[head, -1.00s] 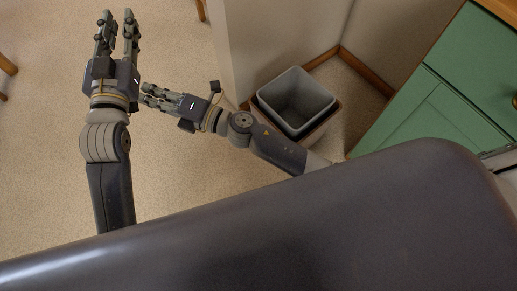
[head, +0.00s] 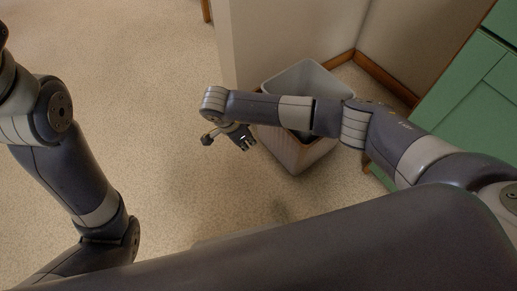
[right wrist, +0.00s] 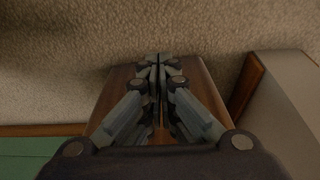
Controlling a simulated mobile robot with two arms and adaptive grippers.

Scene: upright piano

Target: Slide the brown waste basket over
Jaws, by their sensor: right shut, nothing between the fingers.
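The brown waste basket (head: 297,155) stands on the floor in the corner, with a grey liner (head: 300,75) rising above its rim. My right forearm crosses in front of it and hides much of its rim. My right gripper (head: 249,146) points down at the basket's left side, shut and empty. In the right wrist view the shut fingers (right wrist: 157,60) are in front of the basket's brown side (right wrist: 121,78); I cannot tell whether they touch it. My left arm shows at the left of the head view, but its gripper is out of frame.
A pale wall end (head: 240,45) with wooden baseboard (head: 385,78) stands behind the basket. A green cabinet (head: 468,105) is at the right, close to the basket. The speckled floor (head: 165,130) to the left is clear.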

